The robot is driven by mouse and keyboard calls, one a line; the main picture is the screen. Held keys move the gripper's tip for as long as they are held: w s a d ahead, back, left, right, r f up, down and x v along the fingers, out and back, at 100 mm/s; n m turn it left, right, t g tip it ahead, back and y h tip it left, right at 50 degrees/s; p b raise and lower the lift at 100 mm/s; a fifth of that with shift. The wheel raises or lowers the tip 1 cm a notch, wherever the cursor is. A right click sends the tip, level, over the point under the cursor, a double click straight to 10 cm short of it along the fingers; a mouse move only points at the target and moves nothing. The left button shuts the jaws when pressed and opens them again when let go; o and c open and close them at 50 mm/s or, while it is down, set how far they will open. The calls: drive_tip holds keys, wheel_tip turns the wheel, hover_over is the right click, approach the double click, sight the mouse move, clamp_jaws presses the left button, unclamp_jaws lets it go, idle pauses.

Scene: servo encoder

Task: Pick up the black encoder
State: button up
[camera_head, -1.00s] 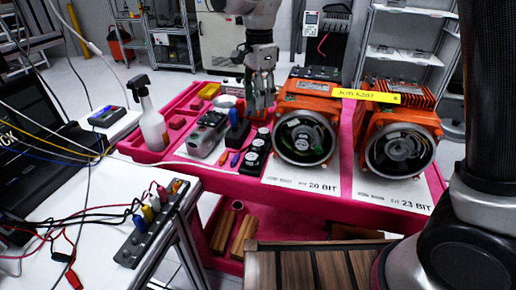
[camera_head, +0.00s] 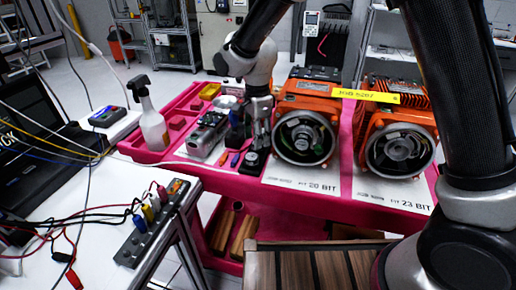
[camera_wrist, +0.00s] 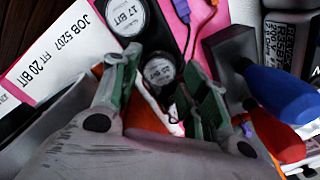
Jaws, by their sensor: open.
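Black round encoders with pale round labels sit on the pink bench top. In the head view one black encoder (camera_head: 250,161) shows at the front, left of the 20 BIT card. In the wrist view an encoder marked 17 BIT (camera_wrist: 127,16) is at the top. Another black encoder (camera_wrist: 159,72), its label partly unreadable, lies between my fingertips as seen there. My gripper (camera_head: 261,141) is low over the encoder row and hides part of it. In the wrist view my gripper (camera_wrist: 156,76) is open, green-padded fingers apart. I cannot tell whether they touch the encoder.
Two orange motors (camera_head: 305,105) (camera_head: 398,112) stand close on the right. A 20 BIT card (camera_head: 310,184) lies in front of the left motor. A blue-handled tool (camera_wrist: 280,94) is close to my right finger. A spray bottle (camera_head: 150,120) stands at the left.

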wheel_tip(320, 180, down, 3)
drive_tip(key=shift+r, duration=0.2)
drive_tip(key=c, duration=0.7)
drive_tip(key=shift+r, duration=0.15)
